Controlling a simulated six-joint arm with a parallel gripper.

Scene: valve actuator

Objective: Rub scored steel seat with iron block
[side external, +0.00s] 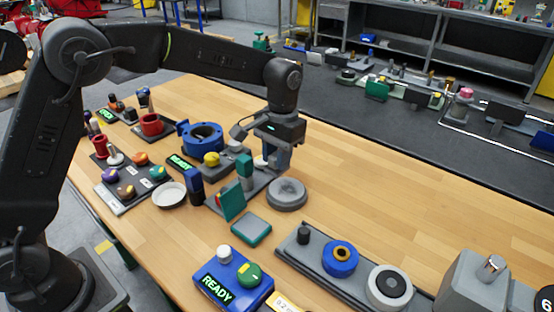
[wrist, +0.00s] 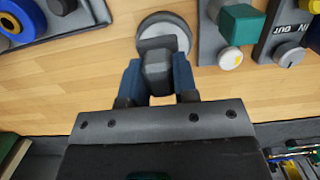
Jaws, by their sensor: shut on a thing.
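The scored steel seat appears to be the round grey disc (side external: 287,194) lying on the wooden table; scoring is too small to make out. It also shows in the wrist view (wrist: 176,24), just beyond my fingertips. My gripper (side external: 277,166) points down beside and behind the disc in the side view. In the wrist view its two blue-grey fingers are shut on a dark grey block (wrist: 157,68), which looks like the iron block. The block's far end overlaps the disc in that view and hides part of it. I cannot tell whether they touch.
A tray with a green block (side external: 245,165) and a blue post (side external: 196,187) stands left of the disc. A green-edged pad (side external: 251,229) lies in front. A grey rail with a blue ring (side external: 340,258) lies front right. Bare wood stretches to the right.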

